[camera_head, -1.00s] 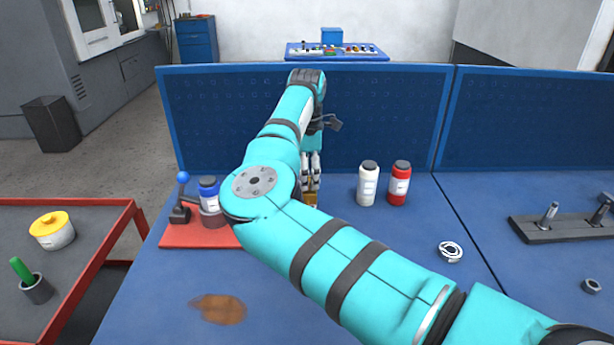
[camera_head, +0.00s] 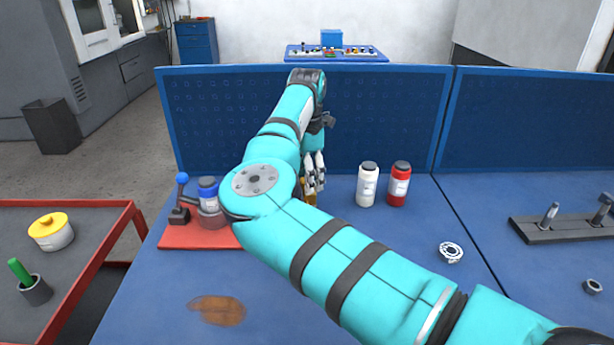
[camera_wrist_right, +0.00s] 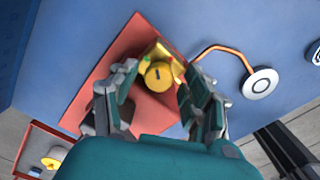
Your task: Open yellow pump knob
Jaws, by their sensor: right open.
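The yellow pump knob (camera_wrist_right: 159,76) is round with a dark line across its face. It sits on a yellow block (camera_wrist_right: 158,50) at the edge of a red base plate (camera_wrist_right: 110,68). My right gripper (camera_wrist_right: 160,88) is open in the right wrist view, with one finger on either side of the knob; contact is not clear. In the head view, my right gripper (camera_head: 314,182) points down at the yellow part (camera_head: 309,199), and my arm hides most of the pump. My left gripper is out of view.
A white bottle (camera_head: 367,185) and red bottle (camera_head: 399,184) stand to the right. A blue perforated panel (camera_head: 390,120) rises behind. A copper pipe (camera_wrist_right: 222,50) runs beside the knob.

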